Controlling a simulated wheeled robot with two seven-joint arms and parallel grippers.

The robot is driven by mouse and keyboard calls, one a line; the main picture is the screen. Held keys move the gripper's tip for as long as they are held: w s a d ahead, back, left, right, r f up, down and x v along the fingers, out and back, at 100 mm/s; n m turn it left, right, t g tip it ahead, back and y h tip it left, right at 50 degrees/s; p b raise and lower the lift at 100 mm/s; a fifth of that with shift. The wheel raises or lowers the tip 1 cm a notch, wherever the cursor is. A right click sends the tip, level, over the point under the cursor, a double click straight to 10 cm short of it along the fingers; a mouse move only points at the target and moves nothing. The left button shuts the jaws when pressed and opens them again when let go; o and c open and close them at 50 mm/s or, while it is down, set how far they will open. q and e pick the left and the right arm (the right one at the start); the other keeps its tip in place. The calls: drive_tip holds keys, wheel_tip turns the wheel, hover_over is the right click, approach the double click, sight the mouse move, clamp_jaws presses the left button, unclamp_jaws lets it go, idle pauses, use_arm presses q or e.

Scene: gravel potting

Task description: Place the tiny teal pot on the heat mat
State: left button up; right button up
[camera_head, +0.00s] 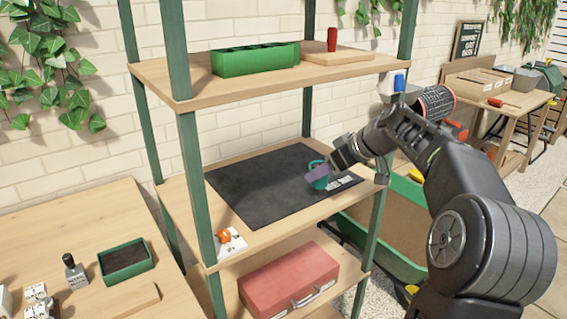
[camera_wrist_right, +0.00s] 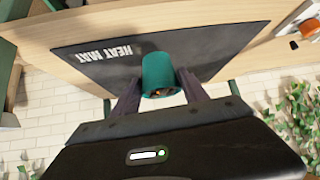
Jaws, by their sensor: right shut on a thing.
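The tiny teal pot (camera_head: 320,183) is at the right part of the black heat mat (camera_head: 255,190), beside the white lettering. My right gripper (camera_head: 317,171) reaches in from the right and is shut on the pot. In the right wrist view the teal pot (camera_wrist_right: 158,70) sits between the two fingers of my right gripper (camera_wrist_right: 160,82), with the heat mat (camera_wrist_right: 215,45) behind it. Something brown shows in the pot's opening. I cannot tell whether the pot's base touches the mat. My left gripper is not in view.
Green shelf posts (camera_head: 198,190) frame the middle shelf. The upper shelf (camera_head: 160,78) carries a green planter (camera_head: 255,62). A white-and-orange item (camera_head: 229,241) lies at the front left of the mat's shelf. A red toolbox (camera_head: 290,280) is below. Most of the mat is bare.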

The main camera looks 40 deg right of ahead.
drive_tip(key=w+p, duration=0.1)
drive_tip(key=w, duration=0.3)
drive_tip(key=w+a+p, duration=0.1)
drive_tip(key=w, duration=0.3)
drive_tip(key=w+p, duration=0.2)
drive_tip(key=w, duration=0.2)
drive_tip(key=shift+w+a, duration=0.35)
drive_tip(key=shift+w, duration=0.05)
drive_tip(key=shift+w, duration=0.15)
drive_tip(key=shift+w+a+p, duration=0.1)
drive_tip(key=shift+w+p, duration=0.2)
wheel_tip(320, 180, down, 3)
drive_tip(key=shift+f, duration=0.2)
drive_tip(key=shift+f, duration=0.15)
drive_tip(key=o, duration=1.4)
